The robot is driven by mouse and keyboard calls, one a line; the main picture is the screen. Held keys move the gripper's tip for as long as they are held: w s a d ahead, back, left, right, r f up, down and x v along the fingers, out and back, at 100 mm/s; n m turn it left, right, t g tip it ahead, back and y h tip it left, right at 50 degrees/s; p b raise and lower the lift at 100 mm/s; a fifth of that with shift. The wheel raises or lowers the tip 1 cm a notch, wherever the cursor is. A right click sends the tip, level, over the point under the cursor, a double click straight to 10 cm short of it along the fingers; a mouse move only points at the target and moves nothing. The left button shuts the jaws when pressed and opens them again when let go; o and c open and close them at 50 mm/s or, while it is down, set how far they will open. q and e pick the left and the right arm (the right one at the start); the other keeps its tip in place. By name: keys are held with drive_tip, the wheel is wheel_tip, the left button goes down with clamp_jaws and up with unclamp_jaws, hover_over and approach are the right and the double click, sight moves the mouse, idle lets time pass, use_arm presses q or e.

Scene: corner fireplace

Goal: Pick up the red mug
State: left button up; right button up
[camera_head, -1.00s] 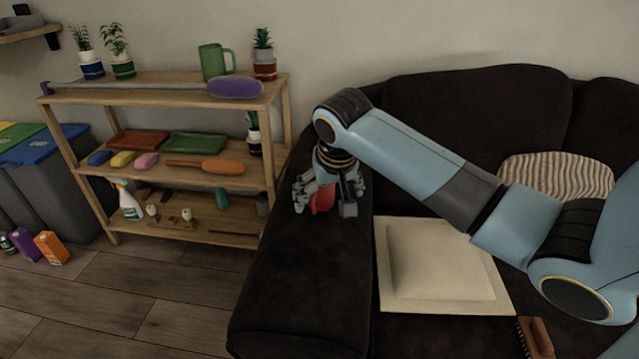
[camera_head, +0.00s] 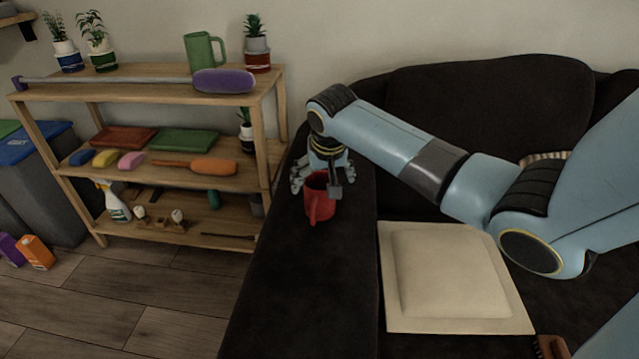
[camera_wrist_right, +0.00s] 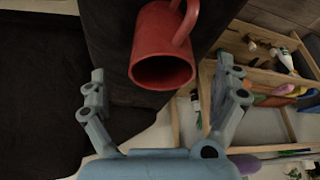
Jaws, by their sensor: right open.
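The red mug (camera_head: 318,198) stands on the dark arm of the sofa (camera_head: 290,270), its handle facing the front. My right gripper (camera_head: 322,188) is right behind the mug at the sofa arm, its fingers partly hidden by the mug. In the right wrist view the mug (camera_wrist_right: 165,50) shows its open mouth, ahead of and between the spread fingers of the gripper (camera_wrist_right: 160,95). The fingers are open and nothing is held; a gap shows on both sides of the mug. My left gripper is not in view.
A wooden shelf (camera_head: 150,90) with plants, a green mug (camera_head: 204,52), trays and brushes stands left of the sofa. A cream cushion (camera_head: 450,275) lies on the seat. A brush (camera_head: 551,346) lies at its front right. The floor before the shelf is mostly clear.

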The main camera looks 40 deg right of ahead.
sight(318, 202)
drive_tip(key=b+x, duration=0.2)
drive_tip(key=x, duration=0.3)
drive_tip(key=shift+a+f, duration=0.15)
drive_tip(key=c, duration=1.5)
